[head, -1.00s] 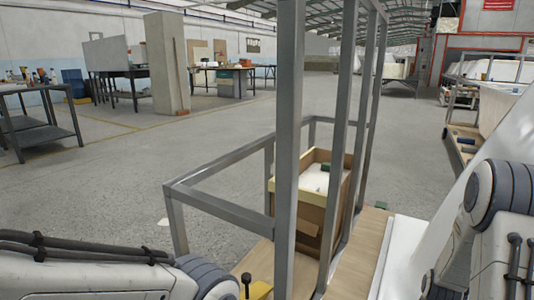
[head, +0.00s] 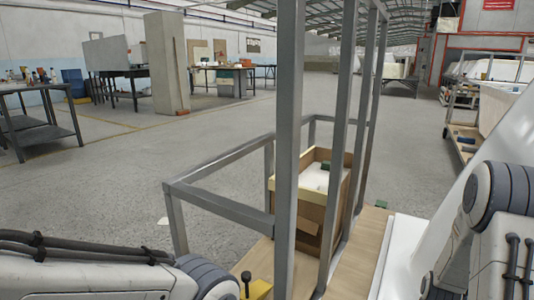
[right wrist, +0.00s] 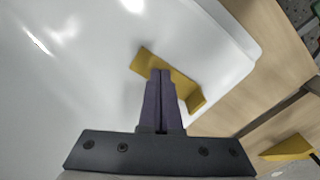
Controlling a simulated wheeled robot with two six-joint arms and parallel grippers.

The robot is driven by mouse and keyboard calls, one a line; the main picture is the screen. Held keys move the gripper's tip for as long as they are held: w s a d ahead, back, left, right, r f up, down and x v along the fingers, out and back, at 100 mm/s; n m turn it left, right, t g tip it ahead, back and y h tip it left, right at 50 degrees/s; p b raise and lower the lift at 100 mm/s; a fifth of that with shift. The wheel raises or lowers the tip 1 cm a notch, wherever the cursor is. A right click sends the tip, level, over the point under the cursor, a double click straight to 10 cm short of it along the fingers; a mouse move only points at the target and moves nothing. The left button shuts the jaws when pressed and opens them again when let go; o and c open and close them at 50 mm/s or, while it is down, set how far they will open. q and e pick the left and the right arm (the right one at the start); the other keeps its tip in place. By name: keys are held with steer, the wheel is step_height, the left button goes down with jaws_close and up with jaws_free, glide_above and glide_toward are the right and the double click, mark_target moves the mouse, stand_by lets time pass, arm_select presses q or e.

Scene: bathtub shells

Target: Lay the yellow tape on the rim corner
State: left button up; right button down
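The yellow tape (right wrist: 186,86) is a short strip with one bent end, seen in the right wrist view over the white shell near its rounded rim corner (right wrist: 250,50). My right gripper (right wrist: 161,76) has its two dark fingers together, with their tips at the middle of the tape, and looks shut on it. I cannot tell whether the tape touches the shell. In the head view a pale white shell edge (head: 395,262) shows at the lower right. My right gripper is hidden there, and my left gripper is out of view.
Grey metal posts (head: 288,130) and a rail stand in front of me. A cardboard box (head: 312,205) with white content sits behind them on a wooden board (head: 345,265). A yellow object (head: 258,290) is at the bottom. Open floor lies beyond, left of the posts.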

steer(key=shift+f, duration=0.1)
stand_by(1.4)
steer(key=shift+p, duration=0.3)
step_height(320, 180, up, 7)
steer(key=p, duration=0.7)
